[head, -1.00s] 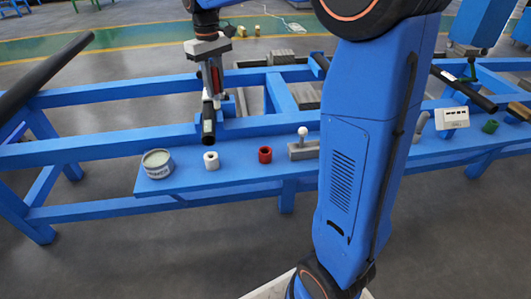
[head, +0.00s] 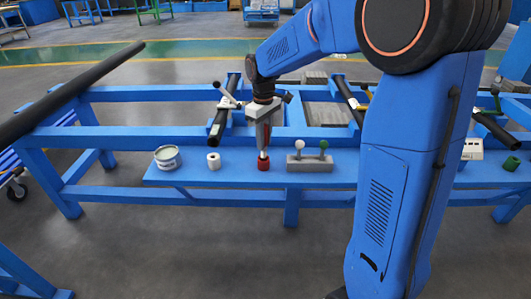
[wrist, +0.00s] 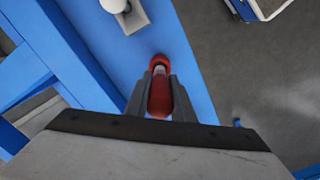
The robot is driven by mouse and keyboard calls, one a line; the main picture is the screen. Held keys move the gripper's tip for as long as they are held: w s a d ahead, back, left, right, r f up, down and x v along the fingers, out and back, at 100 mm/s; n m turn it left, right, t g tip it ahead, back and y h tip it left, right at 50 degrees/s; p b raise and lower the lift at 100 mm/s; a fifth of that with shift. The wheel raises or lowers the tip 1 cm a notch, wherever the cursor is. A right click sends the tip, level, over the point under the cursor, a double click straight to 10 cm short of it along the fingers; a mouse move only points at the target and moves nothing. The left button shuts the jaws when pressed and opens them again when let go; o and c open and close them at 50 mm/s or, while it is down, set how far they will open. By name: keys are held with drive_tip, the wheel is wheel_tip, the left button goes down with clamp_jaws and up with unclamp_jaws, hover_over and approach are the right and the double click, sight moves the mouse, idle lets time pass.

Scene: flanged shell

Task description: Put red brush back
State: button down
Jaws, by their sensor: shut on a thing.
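The red brush (wrist: 160,98) is between the two fingers of my gripper (wrist: 159,95), which is shut on its red handle. In the head view my gripper (head: 263,128) points down over the red cup (head: 263,164) on the blue shelf. The brush's lower end (head: 263,153) is at the cup's mouth; how deep it sits inside I cannot tell. In the wrist view the red cup (wrist: 159,62) shows just beyond the fingertips, around the brush's pale lower part.
On the blue shelf (head: 235,175), a white cup (head: 213,160) and a tin (head: 167,158) stand to the left. A dark pipe (head: 222,115) lies behind.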

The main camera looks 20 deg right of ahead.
sight(264, 157)
drive_tip(key=shift+f, duration=2.25)
drive_tip(key=shift+f, duration=0.15)
drive_tip(key=c, duration=1.5)
unclamp_jaws()
